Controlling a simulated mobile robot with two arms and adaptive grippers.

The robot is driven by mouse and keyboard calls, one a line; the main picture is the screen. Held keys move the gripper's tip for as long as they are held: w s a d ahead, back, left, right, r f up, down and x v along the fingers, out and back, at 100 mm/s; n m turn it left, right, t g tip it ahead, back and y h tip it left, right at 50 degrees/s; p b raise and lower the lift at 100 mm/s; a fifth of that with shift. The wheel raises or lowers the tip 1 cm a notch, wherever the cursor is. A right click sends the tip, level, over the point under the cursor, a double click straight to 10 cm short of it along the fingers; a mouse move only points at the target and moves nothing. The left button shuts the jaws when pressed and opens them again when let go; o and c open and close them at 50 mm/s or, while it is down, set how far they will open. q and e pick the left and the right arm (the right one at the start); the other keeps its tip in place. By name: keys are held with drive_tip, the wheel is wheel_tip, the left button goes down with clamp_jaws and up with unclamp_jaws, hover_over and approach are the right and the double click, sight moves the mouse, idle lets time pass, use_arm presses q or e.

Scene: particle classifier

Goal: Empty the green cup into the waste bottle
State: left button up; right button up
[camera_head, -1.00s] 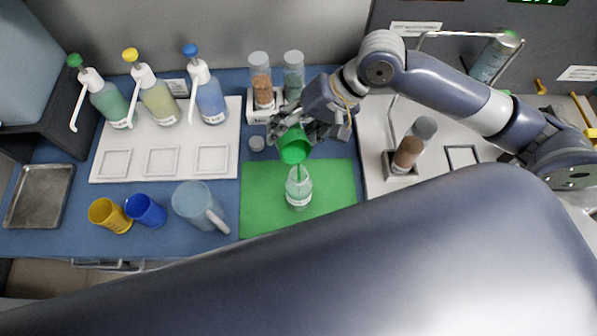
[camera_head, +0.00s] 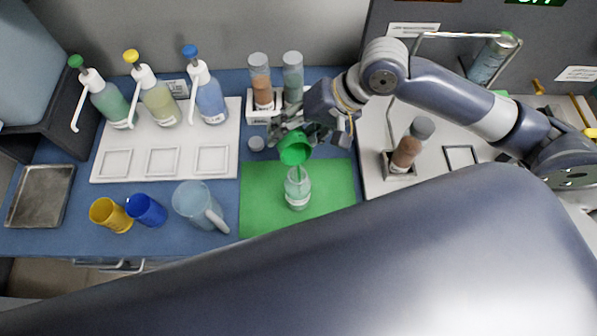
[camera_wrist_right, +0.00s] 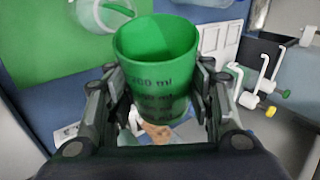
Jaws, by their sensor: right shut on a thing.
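The green cup (camera_head: 295,151) is tipped over just above the clear bottle (camera_head: 298,191). Its mouth points down toward the bottle's neck, and a thin dark streak shows between cup and bottle. The bottle stands upright on the green mat (camera_head: 335,200) with a pale label. My right gripper (camera_head: 305,128) is shut on the cup. In the right wrist view the cup (camera_wrist_right: 157,75) sits between both fingers, with volume markings on its side; the bottle (camera_wrist_right: 105,12) shows only in part. Whether liquid is left in the cup I cannot tell. My left gripper is not in view.
A clear jug (camera_head: 196,203), a blue cup (camera_head: 147,210) and a yellow cup (camera_head: 108,214) stand left of the mat. Pump bottles stand on a white tray (camera_head: 140,165). Two jars (camera_head: 261,82) stand behind the gripper. A small lid (camera_head: 256,143) lies near the mat.

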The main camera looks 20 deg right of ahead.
drive_tip(key=shift+w+a, duration=0.1)
drive_tip(key=shift+w, duration=0.2)
drive_tip(key=shift+s+r, duration=0.1)
drive_tip(key=shift+s, duration=0.3)
drive_tip(key=shift+w, duration=0.3)
drive_tip(key=shift+s+r+t, duration=0.15)
drive_tip(key=shift+s+t, duration=0.3)
drive_tip(key=shift+t, duration=0.05)
drive_tip(key=shift+w, duration=0.3)
drive_tip(key=shift+s, duration=0.3)
drive_tip(key=shift+w, duration=0.25)
drive_tip(key=shift+s+r+n, duration=0.15)
drive_tip(key=shift+s+n, duration=0.15)
drive_tip(key=shift+s, duration=0.05)
drive_tip(key=shift+t, duration=0.3)
